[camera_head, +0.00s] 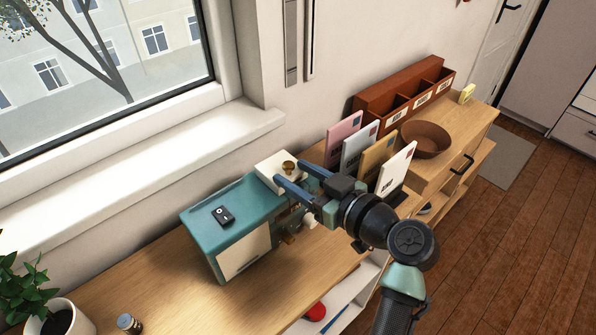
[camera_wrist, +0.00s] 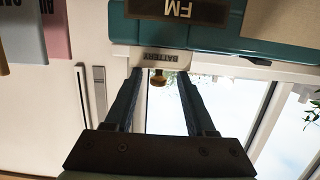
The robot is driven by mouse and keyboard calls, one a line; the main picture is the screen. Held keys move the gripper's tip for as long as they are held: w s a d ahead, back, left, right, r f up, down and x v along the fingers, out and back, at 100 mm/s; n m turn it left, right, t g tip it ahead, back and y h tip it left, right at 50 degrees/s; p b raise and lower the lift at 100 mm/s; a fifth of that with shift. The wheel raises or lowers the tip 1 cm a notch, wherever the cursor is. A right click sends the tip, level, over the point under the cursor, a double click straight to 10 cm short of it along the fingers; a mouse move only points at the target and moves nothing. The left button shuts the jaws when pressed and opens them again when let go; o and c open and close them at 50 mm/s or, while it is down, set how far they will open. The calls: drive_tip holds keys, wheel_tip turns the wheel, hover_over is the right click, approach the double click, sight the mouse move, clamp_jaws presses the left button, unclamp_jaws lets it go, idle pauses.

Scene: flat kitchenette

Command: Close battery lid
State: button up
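A teal radio (camera_head: 215,240) with a cream front panel stands on the wooden counter under the window. The cream battery lid (camera_head: 268,172) is at its right end, with a small brass knob (camera_head: 289,166). In the wrist view the lid (camera_wrist: 178,57) reads BATTERY upside down, below the teal body (camera_wrist: 118,25), and its knob (camera_wrist: 157,79) points toward my gripper (camera_wrist: 160,75). My gripper (camera_head: 288,173) is open, with one blue finger on each side of the knob. Gaps show between knob and fingers. The lid's hinge and the battery space are not visible.
A black switch (camera_head: 222,216) is on the radio's top. Upright cards (camera_head: 360,150), a brown bowl (camera_head: 425,139) and a wooden sorter (camera_head: 372,100) stand to the right. A potted plant (camera_head: 58,318) and a small jar (camera_head: 129,323) are at the lower left.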

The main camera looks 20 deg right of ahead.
drive_tip(key=shift+r, duration=0.1)
drive_tip(key=b+v, duration=0.1)
drive_tip(key=v, duration=1.2)
drive_tip(key=shift+w+d, duration=0.1)
